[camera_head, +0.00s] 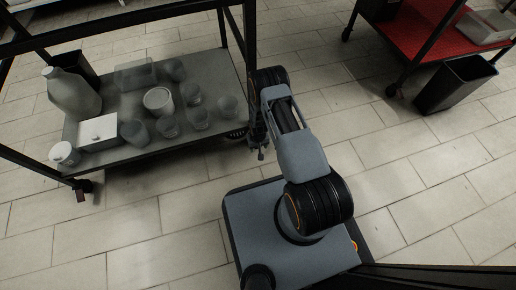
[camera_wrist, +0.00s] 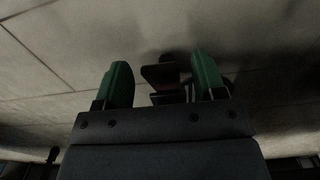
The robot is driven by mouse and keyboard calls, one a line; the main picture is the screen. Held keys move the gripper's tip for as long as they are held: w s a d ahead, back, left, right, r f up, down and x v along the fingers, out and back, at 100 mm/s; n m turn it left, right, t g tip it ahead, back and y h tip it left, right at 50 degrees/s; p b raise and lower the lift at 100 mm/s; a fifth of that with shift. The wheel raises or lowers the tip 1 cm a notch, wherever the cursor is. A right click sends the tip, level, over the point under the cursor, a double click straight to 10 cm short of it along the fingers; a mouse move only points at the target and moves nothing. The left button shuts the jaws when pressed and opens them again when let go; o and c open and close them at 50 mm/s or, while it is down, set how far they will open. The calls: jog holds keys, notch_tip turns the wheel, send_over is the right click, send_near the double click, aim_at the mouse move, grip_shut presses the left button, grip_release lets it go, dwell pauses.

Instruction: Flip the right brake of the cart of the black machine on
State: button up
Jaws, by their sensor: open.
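The cart (camera_head: 150,155) has a black frame and a grey lower shelf and stands at the left in the head view. Its near right caster (camera_head: 238,133) is partly hidden by my arm. In the wrist view, a dark brake lever (camera_wrist: 160,76) with a brownish top lies between the fingertips of my gripper (camera_wrist: 162,77). The green fingers are apart, one on each side of it, and do not appear closed on it. Whether they touch it, and the lever's exact tilt, I cannot tell. The near left caster (camera_head: 83,187) carries a reddish lever. No black machine is clearly seen.
The shelf holds a large bottle (camera_head: 73,92), a white box (camera_head: 98,132) and several jars and cups. A red-shelved cart (camera_head: 415,35) and a black bin (camera_head: 456,84) stand at the upper right. Tiled floor is clear in front of the cart and to the right.

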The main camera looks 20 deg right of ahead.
jog(key=shift+f, duration=0.35)
jog(key=c, duration=0.9)
